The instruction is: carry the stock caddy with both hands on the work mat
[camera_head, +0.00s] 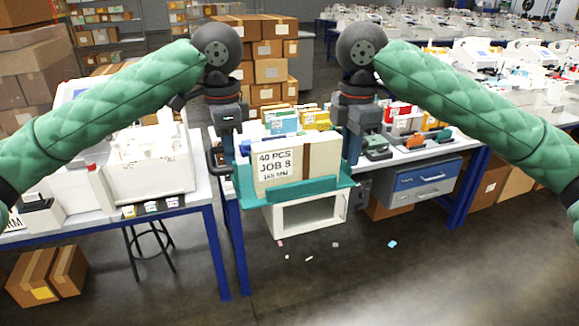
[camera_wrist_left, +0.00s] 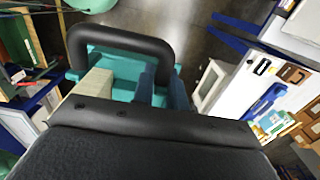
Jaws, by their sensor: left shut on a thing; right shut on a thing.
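The stock caddy (camera_head: 322,193) is a teal tray in the middle of the head view, roughly level. It holds a cream block with a brown band, and a white label (camera_head: 277,168) reading "40 PCS JOB 8". My left gripper (camera_head: 226,168) is shut on the caddy's left end and my right gripper (camera_head: 353,152) is shut on its right end. The caddy appears raised, in front of the table edge. In the left wrist view a dark loop-shaped handle (camera_wrist_left: 122,38) crosses over the teal caddy (camera_wrist_left: 125,75). I cannot make out the work mat.
A white machine (camera_head: 150,165) stands on the blue-legged table at left. Coloured boxes (camera_head: 285,122) stand behind the caddy, and small tools (camera_head: 376,146) lie to its right. A blue drawer unit (camera_head: 423,178) and a white open box (camera_head: 308,216) are below. Scraps lie on the floor.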

